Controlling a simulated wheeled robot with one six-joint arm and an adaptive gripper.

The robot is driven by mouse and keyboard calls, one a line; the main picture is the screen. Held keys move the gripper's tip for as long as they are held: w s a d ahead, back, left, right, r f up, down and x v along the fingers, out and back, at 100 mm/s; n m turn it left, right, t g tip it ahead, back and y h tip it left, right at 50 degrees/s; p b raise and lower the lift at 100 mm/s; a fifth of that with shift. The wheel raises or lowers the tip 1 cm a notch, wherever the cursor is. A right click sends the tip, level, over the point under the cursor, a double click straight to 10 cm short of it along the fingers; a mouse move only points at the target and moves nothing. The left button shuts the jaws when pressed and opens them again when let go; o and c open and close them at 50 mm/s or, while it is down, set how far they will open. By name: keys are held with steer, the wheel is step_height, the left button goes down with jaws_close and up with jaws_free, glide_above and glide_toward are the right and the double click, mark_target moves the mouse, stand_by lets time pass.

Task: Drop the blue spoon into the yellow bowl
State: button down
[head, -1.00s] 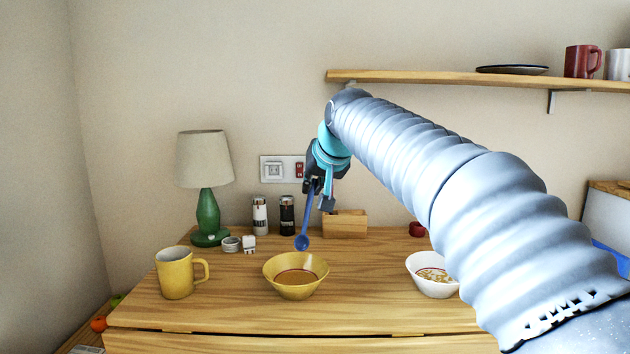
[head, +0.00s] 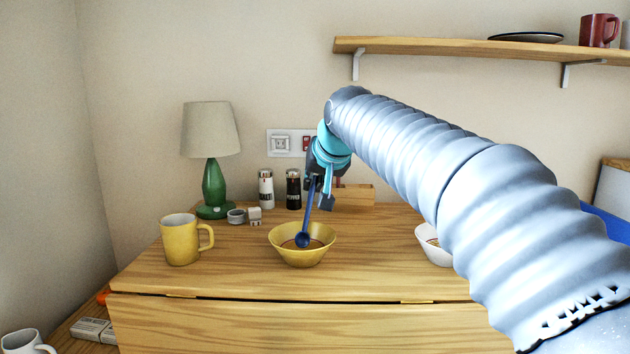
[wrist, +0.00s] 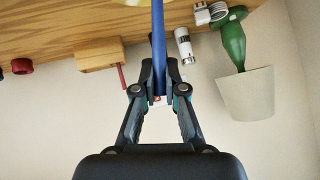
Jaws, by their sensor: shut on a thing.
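The blue spoon (head: 306,222) hangs bowl-end down from my gripper (head: 317,181), which is shut on its handle. In the head view the spoon's blue head overlaps the inside of the yellow bowl (head: 301,258); whether it touches the bowl I cannot tell. The bowl stands upright on the wooden table. In the wrist view the spoon handle (wrist: 158,45) runs up from between the fingertips (wrist: 160,88), and only a sliver of the yellow bowl (wrist: 135,2) shows at the top edge.
A yellow mug (head: 180,242) stands left of the bowl. A green lamp (head: 213,185), two grinders (head: 293,190) and a wooden block (head: 355,196) stand behind. A white bowl (head: 430,246) is to the right, partly hidden by my arm. A shelf (head: 450,49) is above.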

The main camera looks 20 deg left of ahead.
steer(key=c, duration=1.2)
jaws_free()
steer(key=v, duration=1.2)
